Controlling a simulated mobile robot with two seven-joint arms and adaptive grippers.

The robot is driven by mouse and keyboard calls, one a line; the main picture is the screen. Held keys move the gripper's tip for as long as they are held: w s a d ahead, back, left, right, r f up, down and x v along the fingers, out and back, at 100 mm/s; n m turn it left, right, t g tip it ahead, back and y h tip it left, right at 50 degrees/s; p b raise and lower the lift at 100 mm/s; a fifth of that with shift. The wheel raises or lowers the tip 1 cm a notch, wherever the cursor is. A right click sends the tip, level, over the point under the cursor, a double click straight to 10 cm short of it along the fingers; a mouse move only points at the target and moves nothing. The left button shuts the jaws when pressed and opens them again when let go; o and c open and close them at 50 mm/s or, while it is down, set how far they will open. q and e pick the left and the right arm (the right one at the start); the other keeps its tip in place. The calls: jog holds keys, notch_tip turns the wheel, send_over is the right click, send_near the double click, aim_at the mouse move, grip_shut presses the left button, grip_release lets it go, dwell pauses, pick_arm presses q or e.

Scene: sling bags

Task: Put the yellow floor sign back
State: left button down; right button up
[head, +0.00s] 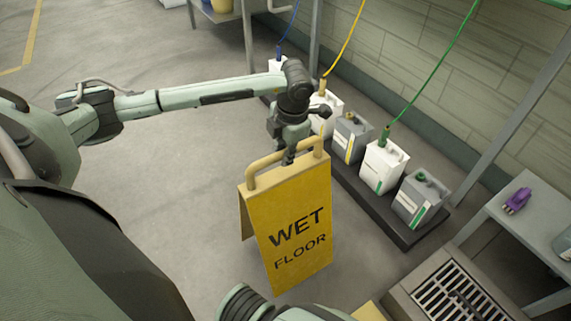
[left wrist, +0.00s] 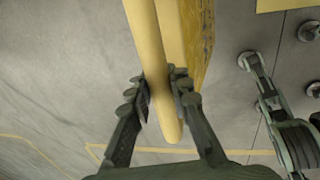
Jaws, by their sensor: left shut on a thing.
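The yellow floor sign (head: 290,222), reading "WET FLOOR", stands upright with its two panels spread a little at the left edge. I cannot tell whether its feet touch the floor. My left gripper (head: 289,158) is at the top of the sign, shut on its pale yellow handle bar. In the left wrist view the handle (left wrist: 150,75) runs between the two fingers of my left gripper (left wrist: 160,95), with the sign's yellow panel (left wrist: 195,45) beside it. My right gripper does not show in the head view.
Several white and grey jugs (head: 384,166) stand on a dark low platform (head: 365,195) along the wall, some with coloured hoses. A floor drain grate (head: 460,293) and a grey bench (head: 545,215) with a purple item (head: 517,200) are at right. Floor left of the sign is clear.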

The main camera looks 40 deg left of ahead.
aim_at(285, 170)
pick_arm(q)
jog(key=shift+w+d+f, duration=0.1)
jog(key=shift+w+f, duration=0.15)
jog(key=shift+w, duration=0.05)
notch_tip(285, 170, down, 3)
jog(key=shift+f, duration=0.35)
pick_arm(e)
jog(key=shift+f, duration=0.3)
pick_arm(q)
jog(key=shift+f, duration=0.1)
jog(key=c, duration=1.4)
grip_release()
jog(key=shift+s, duration=0.1)
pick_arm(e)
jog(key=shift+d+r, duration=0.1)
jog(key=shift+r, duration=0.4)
